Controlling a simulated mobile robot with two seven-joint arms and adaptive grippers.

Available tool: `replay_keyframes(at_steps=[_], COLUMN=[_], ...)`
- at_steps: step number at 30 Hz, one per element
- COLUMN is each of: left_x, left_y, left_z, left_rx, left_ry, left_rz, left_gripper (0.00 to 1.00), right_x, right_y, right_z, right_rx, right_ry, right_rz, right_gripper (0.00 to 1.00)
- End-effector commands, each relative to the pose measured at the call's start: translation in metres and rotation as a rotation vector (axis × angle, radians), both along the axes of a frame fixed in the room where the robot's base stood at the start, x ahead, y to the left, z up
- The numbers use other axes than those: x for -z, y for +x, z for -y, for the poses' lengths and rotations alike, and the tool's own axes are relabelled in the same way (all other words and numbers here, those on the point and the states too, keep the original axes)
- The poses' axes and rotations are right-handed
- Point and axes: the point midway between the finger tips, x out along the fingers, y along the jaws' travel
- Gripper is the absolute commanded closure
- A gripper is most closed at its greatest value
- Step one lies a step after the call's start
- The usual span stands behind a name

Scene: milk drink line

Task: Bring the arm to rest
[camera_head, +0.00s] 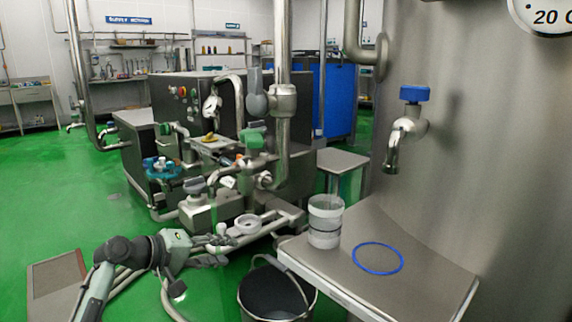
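My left arm reaches in from the bottom left, low over the green floor. Its gripper (214,246) is at the end, in front of pipes and valves. Its fingers are small and blend with the pipework, so I cannot tell whether they are open or shut. I make out nothing held in it. It is well to the left of the steel shelf and the white container (325,222), and apart from both. My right gripper is not in view.
The white container stands upright on the steel shelf (430,262), left of a blue ring (357,262). A blue-handled tap (408,125) projects from the tank above. A dark bucket (262,282) stands below the shelf's left edge. Open green floor (50,215) lies left.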

Motion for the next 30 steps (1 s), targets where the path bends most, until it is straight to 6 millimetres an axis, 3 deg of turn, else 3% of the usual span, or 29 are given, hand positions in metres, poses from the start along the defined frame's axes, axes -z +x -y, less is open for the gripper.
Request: replay_keyframes(at_steps=[1, 6, 8, 12, 15, 18, 21, 24, 30], left_x=[0.034, 0.139, 0.169, 0.225, 0.248, 0.259, 0.264, 0.266, 0.266], left_y=[-0.019, -0.095, -0.127, -0.214, -0.271, -0.315, -0.342, -0.354, -0.355], left_z=[-0.003, -0.024, -0.034, -0.059, -0.078, -0.093, -0.102, -0.107, -0.108], left_rx=[0.002, 0.042, 0.073, 0.173, 0.258, 0.333, 0.385, 0.411, 0.415], left_ry=[0.084, 0.404, 0.520, 0.784, 0.947, 1.070, 1.145, 1.182, 1.188], left_rz=[-0.028, -0.102, -0.131, -0.204, -0.251, -0.287, -0.310, -0.319, -0.320], left_gripper=[0.62, 0.62, 0.62, 0.62, 0.62, 0.62, 0.62, 0.62, 0.62], right_x=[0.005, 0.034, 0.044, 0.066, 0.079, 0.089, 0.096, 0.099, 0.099], right_y=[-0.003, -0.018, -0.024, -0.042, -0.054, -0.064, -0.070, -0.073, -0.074], right_z=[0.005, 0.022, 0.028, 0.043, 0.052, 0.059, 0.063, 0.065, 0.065], right_rx=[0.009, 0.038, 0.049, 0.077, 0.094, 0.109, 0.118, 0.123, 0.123], right_ry=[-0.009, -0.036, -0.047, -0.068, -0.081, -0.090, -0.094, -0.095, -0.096], right_rz=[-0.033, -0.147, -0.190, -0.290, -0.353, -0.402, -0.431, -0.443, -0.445], right_gripper=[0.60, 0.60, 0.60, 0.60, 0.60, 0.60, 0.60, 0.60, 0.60])
